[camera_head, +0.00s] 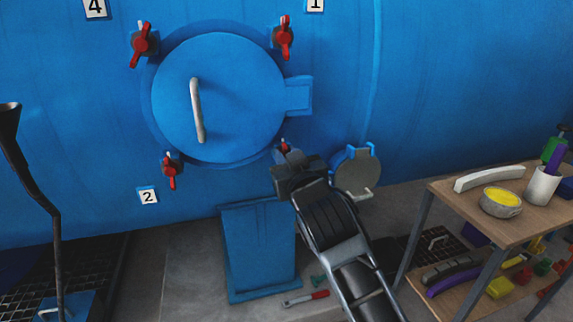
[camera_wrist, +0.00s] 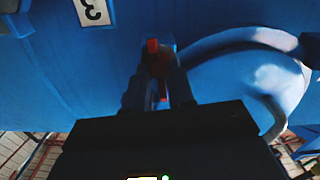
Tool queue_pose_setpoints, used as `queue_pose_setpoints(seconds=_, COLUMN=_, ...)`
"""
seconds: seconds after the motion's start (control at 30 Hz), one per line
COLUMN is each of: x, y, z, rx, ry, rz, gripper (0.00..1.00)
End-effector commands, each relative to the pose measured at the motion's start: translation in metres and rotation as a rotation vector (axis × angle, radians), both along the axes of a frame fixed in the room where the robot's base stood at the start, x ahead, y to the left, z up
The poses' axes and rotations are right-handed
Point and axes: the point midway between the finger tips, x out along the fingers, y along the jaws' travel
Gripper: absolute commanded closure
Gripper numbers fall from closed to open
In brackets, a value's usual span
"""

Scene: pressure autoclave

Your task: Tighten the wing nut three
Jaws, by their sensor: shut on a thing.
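The round blue door (camera_head: 218,98) has a pale vertical handle (camera_head: 197,110) and red wing nuts around its edge. Wing nut three (camera_head: 284,148) is at the door's lower right, mostly hidden behind my gripper (camera_head: 290,160). In the wrist view the red wing nut (camera_wrist: 154,58) stands between the two dark fingers of my gripper (camera_wrist: 158,85), which is shut on it. The label "3" (camera_wrist: 92,11) shows at the top left there. The other wing nuts are at upper left (camera_head: 143,44), upper right (camera_head: 284,38) and lower left (camera_head: 171,171).
A small open round hatch (camera_head: 356,172) is right of my gripper. A blue block (camera_head: 258,252) stands below the door. A wooden shelf table (camera_head: 470,215) with a bowl (camera_head: 501,203) and a cup (camera_head: 542,186) is at right.

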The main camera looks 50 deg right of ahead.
Motion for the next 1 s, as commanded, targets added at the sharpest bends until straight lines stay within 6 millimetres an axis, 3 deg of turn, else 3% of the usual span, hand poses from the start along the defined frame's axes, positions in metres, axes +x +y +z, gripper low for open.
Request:
queue_pose_setpoints(seconds=0.33, x=-0.0008, y=-0.0012, z=-0.004, rx=0.119, ry=-0.071, rz=-0.002, gripper=1.0)
queue_pose_setpoints(seconds=0.87, x=-0.0008, y=-0.0012, z=-0.0038, rx=0.138, ry=-0.083, rz=-0.002, gripper=1.0)
queue_pose_setpoints(seconds=0.9, x=-0.0008, y=-0.0012, z=-0.0038, rx=0.138, ry=-0.083, rz=-0.002, gripper=0.75)
queue_pose_setpoints(seconds=1.0, x=-0.0008, y=-0.0011, z=-0.0031, rx=0.137, ry=-0.085, rz=-0.002, gripper=0.65)
